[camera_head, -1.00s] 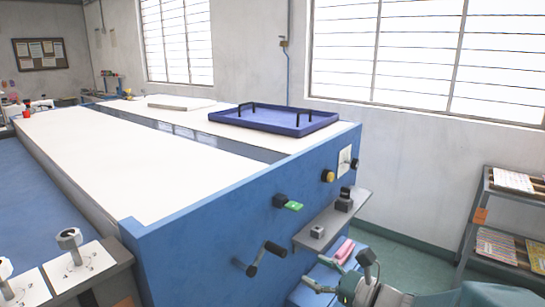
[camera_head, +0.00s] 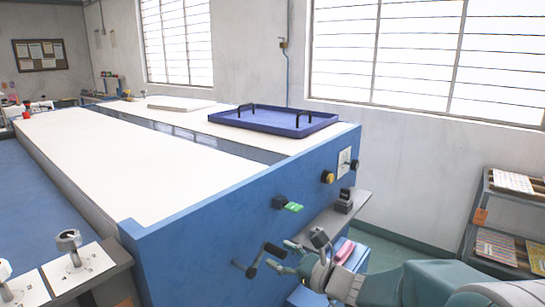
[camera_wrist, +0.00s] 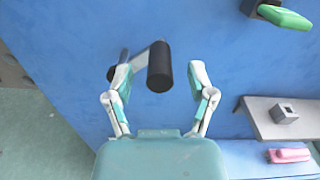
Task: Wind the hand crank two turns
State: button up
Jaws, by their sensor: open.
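The hand crank (camera_head: 259,261) sticks out from the blue end panel of the long table, low on the panel. My gripper (camera_head: 282,255) is just to the right of the crank in the head view. In the wrist view my gripper (camera_wrist: 155,80) is open, with one finger on each side of the black handle. The fingers appear apart from the handle. The crank's hub is partly hidden behind the left finger in the wrist view.
A green lever (camera_head: 293,207) and a yellow knob (camera_head: 327,177) are on the panel above the crank. A grey shelf (camera_head: 345,210) juts out to the right, with a pink item (camera_head: 345,251) below it. A rack (camera_head: 482,215) stands at far right.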

jog(key=c, duration=0.9)
jog(key=shift+s+a+r, duration=0.4)
jog(key=shift+s+r, duration=0.15)
jog(key=shift+s+a+r, duration=0.3)
jog(key=shift+s+a, duration=0.15)
jog(key=shift+s, duration=0.2)
jog(key=shift+s+a+r, duration=0.2)
jog(key=shift+s+a, duration=0.35)
jog(key=shift+s, duration=0.1)
